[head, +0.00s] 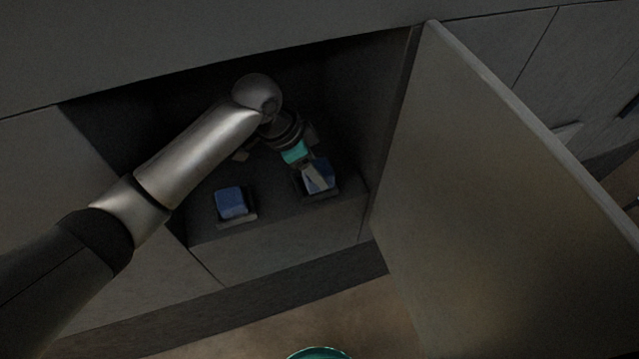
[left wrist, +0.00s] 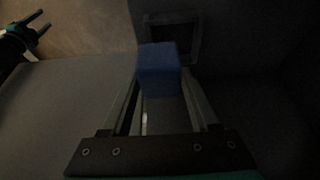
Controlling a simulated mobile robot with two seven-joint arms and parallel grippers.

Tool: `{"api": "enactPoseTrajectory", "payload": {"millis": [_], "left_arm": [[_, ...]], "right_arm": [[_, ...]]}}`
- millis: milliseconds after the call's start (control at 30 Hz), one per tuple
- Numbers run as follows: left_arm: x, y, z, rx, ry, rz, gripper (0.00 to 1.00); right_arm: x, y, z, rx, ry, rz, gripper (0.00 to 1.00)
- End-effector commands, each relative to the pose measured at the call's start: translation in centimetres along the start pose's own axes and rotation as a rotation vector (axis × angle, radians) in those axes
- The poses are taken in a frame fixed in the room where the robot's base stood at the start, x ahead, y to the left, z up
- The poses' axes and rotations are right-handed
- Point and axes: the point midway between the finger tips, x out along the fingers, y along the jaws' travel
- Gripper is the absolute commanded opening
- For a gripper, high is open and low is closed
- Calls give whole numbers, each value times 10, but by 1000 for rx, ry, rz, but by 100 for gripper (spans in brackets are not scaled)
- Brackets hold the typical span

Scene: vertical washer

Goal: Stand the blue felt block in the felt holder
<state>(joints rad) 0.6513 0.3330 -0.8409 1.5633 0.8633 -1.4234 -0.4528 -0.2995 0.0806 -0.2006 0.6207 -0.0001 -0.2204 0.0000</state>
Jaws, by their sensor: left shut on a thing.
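A blue block (head: 318,178) is between the fingertips of my left gripper (head: 312,170), inside the open cabinet. In the left wrist view the same block (left wrist: 158,68) sits between the finger ends of my left gripper (left wrist: 160,85), which is shut on it. A dark square holder frame (left wrist: 173,18) lies just beyond the block and is partly covered by it. In the head view a dark holder edge (head: 322,195) shows under the block. I cannot tell whether they touch. My right gripper (left wrist: 40,23) shows open and empty, far off in the left wrist view.
Another blue block (head: 230,203) stands to the left on the cabinet floor, on a dark base with a paler edge (head: 240,220). The cabinet door (head: 500,190) hangs open at the right. The cabinet's front edge is clear. The interior is dark.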

Motion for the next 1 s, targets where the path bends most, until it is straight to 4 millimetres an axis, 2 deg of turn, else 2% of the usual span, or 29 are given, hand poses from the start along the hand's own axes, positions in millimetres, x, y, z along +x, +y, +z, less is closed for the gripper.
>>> {"api": "enactPoseTrajectory", "payload": {"millis": [33, 233, 600, 1000], "left_arm": [[4, -6, 1, -1, 1, -2, 8], [4, -26, 1, -1, 2, -2, 8], [33, -24, 13, -1, 0, 2, 8], [39, -24, 16, 0, 1, 1, 8]], "right_arm": [[9, 0, 1, 0, 0, 0, 50], [28, -1, 2, 0, 0, 0, 50], [37, -1, 3, 0, 1, 0, 50], [39, -1, 4, 1, 0, 0, 50]]}}
